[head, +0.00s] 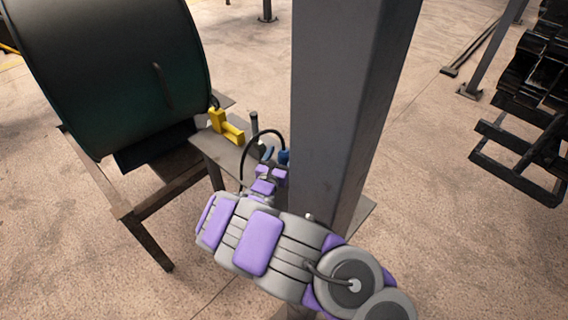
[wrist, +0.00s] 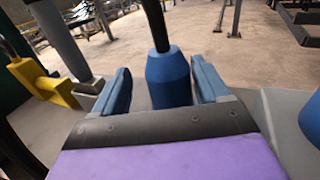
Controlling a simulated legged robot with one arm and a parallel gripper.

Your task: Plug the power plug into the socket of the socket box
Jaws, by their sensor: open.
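The power plug (wrist: 168,80) is a blue tapered body with a black cable rising from its top. In the wrist view it stands between the two blue fingers of my gripper (wrist: 160,78), with a visible gap on each side. The gripper is open. In the head view my gripper (head: 273,160) is over the small table, left of the grey post. The black cable (head: 262,133) arcs above it. A blue rounded part (wrist: 312,122) is cut off at the wrist view's right edge. I cannot tell whether it belongs to the socket box, which I cannot clearly identify.
A thick grey post (head: 345,90) stands right beside my gripper and hides part of the small table (head: 205,150). A yellow block (head: 225,124) and a thin dark upright rod (head: 254,122) are on the left. A large dark drum (head: 105,70) rests on a frame further left.

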